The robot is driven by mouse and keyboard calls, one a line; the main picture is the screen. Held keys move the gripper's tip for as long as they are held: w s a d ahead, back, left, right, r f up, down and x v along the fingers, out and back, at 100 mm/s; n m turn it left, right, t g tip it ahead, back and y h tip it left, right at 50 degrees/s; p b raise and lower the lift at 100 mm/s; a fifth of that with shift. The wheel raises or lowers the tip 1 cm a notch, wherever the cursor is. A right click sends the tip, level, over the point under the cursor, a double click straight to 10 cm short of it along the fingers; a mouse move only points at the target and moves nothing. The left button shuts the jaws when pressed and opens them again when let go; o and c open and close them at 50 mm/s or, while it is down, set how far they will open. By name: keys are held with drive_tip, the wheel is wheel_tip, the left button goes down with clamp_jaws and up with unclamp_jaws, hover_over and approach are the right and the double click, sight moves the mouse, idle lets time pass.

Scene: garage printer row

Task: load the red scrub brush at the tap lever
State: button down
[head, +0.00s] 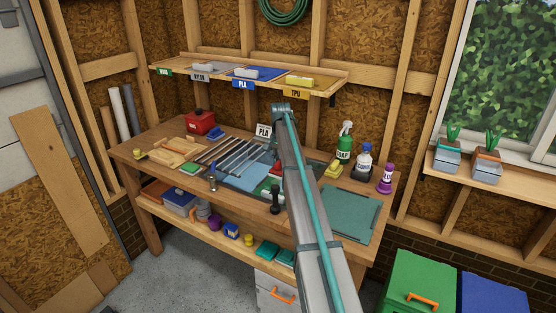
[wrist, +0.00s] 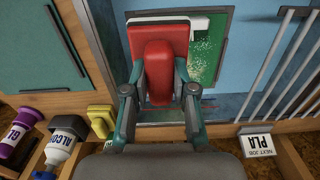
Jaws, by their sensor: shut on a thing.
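The red scrub brush (wrist: 158,75) is between the two fingers of my gripper (wrist: 160,68) in the wrist view. My gripper is shut on its raised red middle. The brush's wide end has a pale edge and overlaps the speckled green plate (wrist: 206,52); I cannot tell whether they touch. In the head view a bit of red (head: 278,168) shows beside my arm, over the grey-blue basin area of the bench. My arm hides most of my gripper there. A black upright part (head: 275,197) stands at the bench's front edge; I cannot tell whether it is the tap lever.
A green spray bottle (head: 344,147), a white and blue bottle (head: 364,160) and a purple bottle (head: 385,178) stand at the back right. A yellow item (head: 333,170) lies near them. Long grey bars (head: 232,155) lie to the left. A green mat (head: 348,213) is bare.

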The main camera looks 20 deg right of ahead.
drive_tip(key=shift+r, duration=0.1)
drive_tip(key=shift+s+a+r+p, duration=0.25)
drive_tip(key=shift+s+r+p, duration=0.2)
drive_tip(key=shift+s+r, duration=0.3)
drive_tip(key=shift+s+a+r+p, duration=0.2)
drive_tip(key=shift+s+r+p, duration=0.35)
drive_tip(key=shift+s, duration=0.35)
drive_tip(key=shift+s+a+r+p, duration=0.25)
drive_tip(key=shift+s+r+p, duration=0.15)
drive_tip(key=shift+s+r, duration=0.35)
drive_tip(key=shift+f, duration=0.1)
drive_tip(key=shift+f, duration=0.1)
